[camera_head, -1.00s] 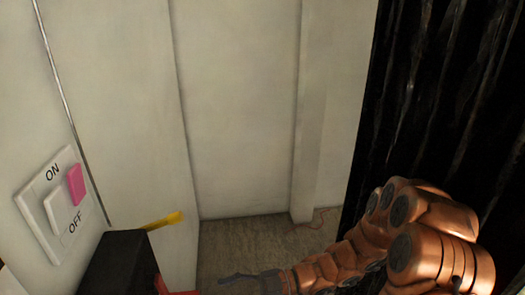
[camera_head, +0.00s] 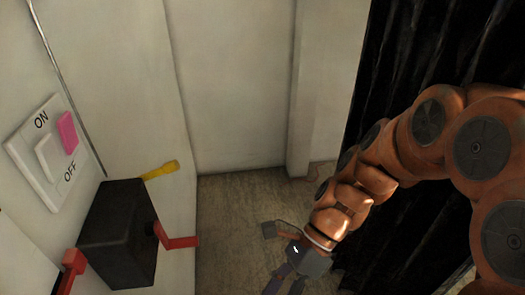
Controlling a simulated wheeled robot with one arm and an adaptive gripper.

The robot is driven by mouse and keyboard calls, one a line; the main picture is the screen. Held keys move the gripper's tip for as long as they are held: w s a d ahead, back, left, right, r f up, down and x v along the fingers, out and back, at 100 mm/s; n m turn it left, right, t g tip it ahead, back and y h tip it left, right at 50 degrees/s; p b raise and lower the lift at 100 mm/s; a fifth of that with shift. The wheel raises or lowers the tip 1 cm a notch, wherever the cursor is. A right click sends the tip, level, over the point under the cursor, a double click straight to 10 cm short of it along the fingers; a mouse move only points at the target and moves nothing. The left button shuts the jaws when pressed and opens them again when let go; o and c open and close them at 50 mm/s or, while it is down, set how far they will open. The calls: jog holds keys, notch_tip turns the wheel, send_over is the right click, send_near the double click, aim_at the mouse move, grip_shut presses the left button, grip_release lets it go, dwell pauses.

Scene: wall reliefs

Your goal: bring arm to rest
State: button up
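My copper-coloured arm comes in from the right side and bends down toward the floor. My gripper (camera_head: 280,262) is at the bottom middle, above the floor and apart from the wall and its fixtures. One grey finger part sticks out to the left and darker parts point down to the frame's bottom edge. No held object shows. The fingertips are partly cut off, so its opening is unclear.
On the left wall are an ON/OFF switch plate (camera_head: 22,160) with a pink button (camera_head: 67,132), a black box (camera_head: 115,240) with a red crank (camera_head: 178,240), and a yellow handle (camera_head: 161,170). A dark ridged surface (camera_head: 400,60) stands behind my arm. The floor (camera_head: 228,215) is clear.

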jog(key=s+d+r+n+t+h, duration=0.1)
jog(key=s+d+n+t+h, duration=0.1)
jog(key=d+n, duration=0.5)
jog(key=s+d+r+n+t+h, duration=0.1)
jog(key=s+d+n+t+h, duration=0.1)
jog(key=d+n+h, duration=0.3)
jog(key=d+n, duration=0.3)
jog(key=n, duration=0.2)
jog(key=shift+d+r+t+b, duration=0.15)
jog(key=shift+d+t+b, duration=0.05)
jog(key=shift+t+b, duration=0.2)
jog(key=shift+c, duration=0.4)
